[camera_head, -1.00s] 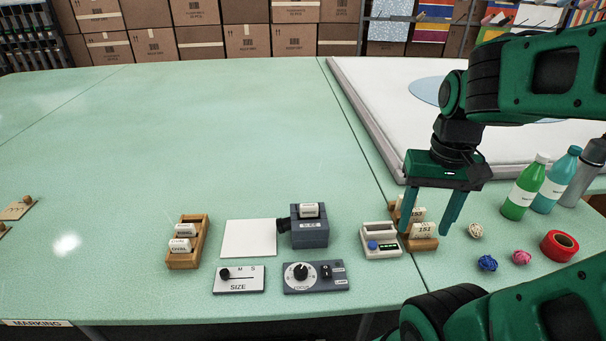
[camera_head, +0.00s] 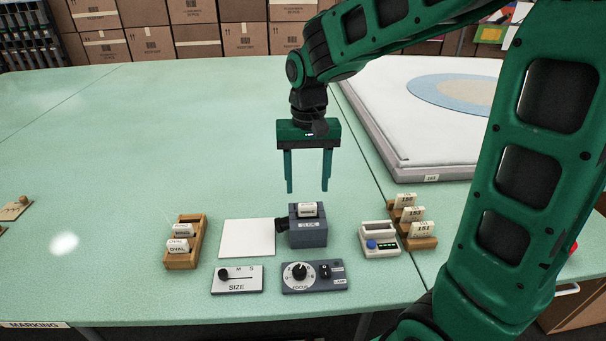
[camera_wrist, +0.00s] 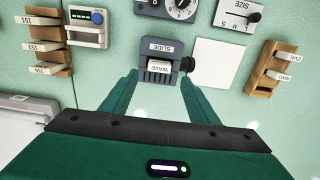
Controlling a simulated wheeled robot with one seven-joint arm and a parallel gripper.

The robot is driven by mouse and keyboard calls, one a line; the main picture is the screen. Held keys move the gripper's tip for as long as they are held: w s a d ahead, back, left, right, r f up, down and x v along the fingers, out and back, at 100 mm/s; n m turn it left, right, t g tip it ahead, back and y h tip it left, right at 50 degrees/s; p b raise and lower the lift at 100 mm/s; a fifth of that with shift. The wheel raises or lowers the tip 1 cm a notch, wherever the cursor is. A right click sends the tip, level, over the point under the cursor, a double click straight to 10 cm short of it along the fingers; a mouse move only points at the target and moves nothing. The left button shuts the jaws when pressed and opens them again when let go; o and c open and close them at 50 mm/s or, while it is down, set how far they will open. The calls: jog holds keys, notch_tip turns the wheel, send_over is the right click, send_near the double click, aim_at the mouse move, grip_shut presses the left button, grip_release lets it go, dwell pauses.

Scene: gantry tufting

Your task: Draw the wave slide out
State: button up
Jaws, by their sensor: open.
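The wave slide (camera_head: 307,209) is a white tab standing in the top slot of the grey slide projector (camera_head: 308,235). In the wrist view its label reads WAVE (camera_wrist: 160,67), and the projector (camera_wrist: 148,52) is marked SLIDE. My gripper (camera_head: 308,190) is open and empty, fingers pointing down, above the projector and slide. In the wrist view the slide lies between and beyond my two fingertips (camera_wrist: 160,80), with no finger seen touching it.
A wooden rack (camera_head: 186,242) holds other slides, one marked OVAL. A white card (camera_head: 246,238) lies left of the projector. The size panel (camera_head: 237,279) and focus panel (camera_head: 314,276) sit in front. A small white device (camera_head: 379,240) and numbered-tag rack (camera_head: 424,243) stand right.

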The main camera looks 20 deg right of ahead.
aim_at(308, 204)
jog(key=shift+f, duration=3.55)
jog(key=c, duration=1)
jog(key=o, duration=0.4)
jog(key=shift+s, duration=0.1)
jog(key=c, duration=0.6)
jog(key=shift+r, duration=2.4)
